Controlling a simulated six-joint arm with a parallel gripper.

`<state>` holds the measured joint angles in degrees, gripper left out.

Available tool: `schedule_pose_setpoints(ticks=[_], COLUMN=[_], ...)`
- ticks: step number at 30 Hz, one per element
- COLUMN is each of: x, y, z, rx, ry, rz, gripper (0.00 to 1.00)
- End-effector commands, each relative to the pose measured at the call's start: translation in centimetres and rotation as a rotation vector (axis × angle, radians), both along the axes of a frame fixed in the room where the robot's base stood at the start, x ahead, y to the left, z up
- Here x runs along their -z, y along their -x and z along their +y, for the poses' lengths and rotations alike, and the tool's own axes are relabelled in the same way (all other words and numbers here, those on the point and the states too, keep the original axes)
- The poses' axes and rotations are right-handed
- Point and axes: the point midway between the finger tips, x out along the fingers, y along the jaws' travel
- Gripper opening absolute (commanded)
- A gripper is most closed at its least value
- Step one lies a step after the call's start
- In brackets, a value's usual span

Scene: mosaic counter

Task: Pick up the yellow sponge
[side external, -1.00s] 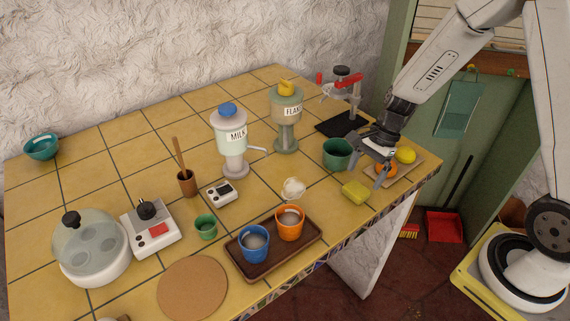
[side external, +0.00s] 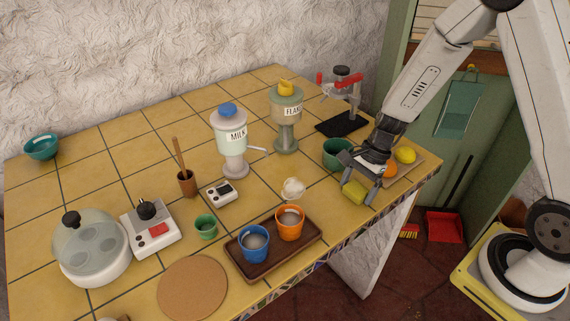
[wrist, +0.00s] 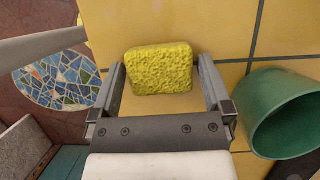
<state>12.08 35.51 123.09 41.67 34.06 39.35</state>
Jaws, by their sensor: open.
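The yellow sponge (side external: 354,192) lies on the yellow tiled counter near its right front edge. In the wrist view the sponge (wrist: 160,69) is a rough yellow block between and just beyond my two fingertips. My gripper (side external: 359,184) is open, with one finger on each side of the sponge in the side view. In the wrist view my gripper (wrist: 158,78) shows gaps between its fingers and the sponge's sides. Part of the sponge is hidden behind a finger in the side view.
A green pot (side external: 336,152) stands close beside my gripper; it also shows in the wrist view (wrist: 286,112). An orange (side external: 390,170) and a lemon (side external: 405,155) sit on a board to the right. A tray (side external: 262,266) with two cups is at left. The counter edge is close.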

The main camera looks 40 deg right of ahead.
Motion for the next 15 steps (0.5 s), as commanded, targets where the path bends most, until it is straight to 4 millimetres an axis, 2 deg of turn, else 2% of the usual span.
schedule_pose_setpoints(ticks=[1,7,15], x=[-0.01,-0.02,-0.07], y=[0.0,0.0,-0.01], z=[0.0,-0.01,-0.01], rx=[0.0,0.0,0.0], ry=[0.0,0.0,0.0], rz=[0.0,0.0,0.0], gripper=[0.94,0.3,0.28])
